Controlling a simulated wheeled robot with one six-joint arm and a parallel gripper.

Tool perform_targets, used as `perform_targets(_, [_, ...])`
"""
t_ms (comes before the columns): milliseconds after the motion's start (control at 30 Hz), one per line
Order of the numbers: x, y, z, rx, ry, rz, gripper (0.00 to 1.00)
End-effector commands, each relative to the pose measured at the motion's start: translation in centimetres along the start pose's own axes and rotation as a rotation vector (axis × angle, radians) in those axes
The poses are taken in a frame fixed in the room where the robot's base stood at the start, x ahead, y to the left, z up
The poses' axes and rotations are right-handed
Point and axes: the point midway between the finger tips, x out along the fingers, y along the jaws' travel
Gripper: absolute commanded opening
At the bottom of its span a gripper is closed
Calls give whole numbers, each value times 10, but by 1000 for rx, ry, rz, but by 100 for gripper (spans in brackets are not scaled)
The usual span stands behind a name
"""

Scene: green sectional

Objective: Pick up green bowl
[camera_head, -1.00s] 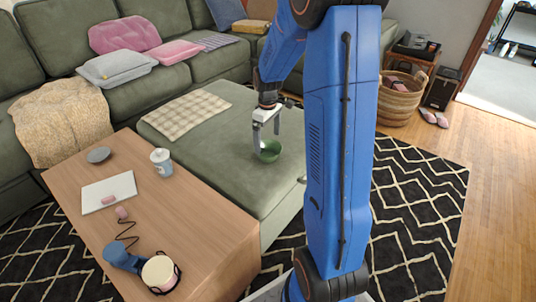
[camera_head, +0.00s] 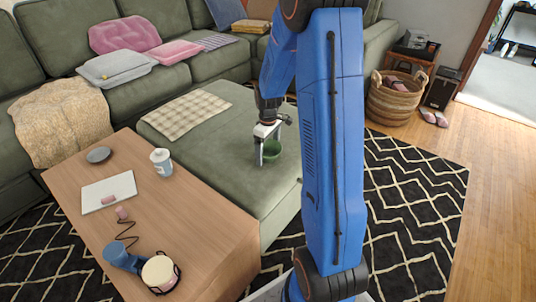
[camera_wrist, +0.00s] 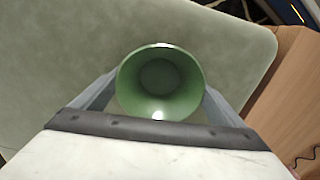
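The green bowl (camera_head: 272,150) sits upright on the green chaise part of the sofa (camera_head: 225,165), near its right side. In the wrist view the bowl (camera_wrist: 160,82) is seen from above, its inside empty. My gripper (camera_head: 268,153) is lowered over the bowl from above. In the wrist view the fingers of my gripper (camera_wrist: 160,98) stand on the left and right of the bowl, spread about its width. Their tips are partly hidden by the bowl, and firm contact does not show.
A checked blanket (camera_head: 187,115) lies further back on the chaise. A wicker basket (camera_head: 392,105) stands at the right on the floor.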

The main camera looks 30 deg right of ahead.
Motion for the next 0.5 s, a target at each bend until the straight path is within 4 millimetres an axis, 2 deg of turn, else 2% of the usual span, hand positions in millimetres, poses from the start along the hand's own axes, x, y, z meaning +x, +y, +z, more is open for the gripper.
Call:
perform_targets(33, [0, 0, 0, 0, 0, 0, 78])
perform_targets(100, [0, 0, 0, 0, 0, 0, 62])
perform_targets(367, [-1, 0, 0, 0, 0, 0, 61])
perform_targets(500, [-11, 0, -1, 0, 2, 2, 61])
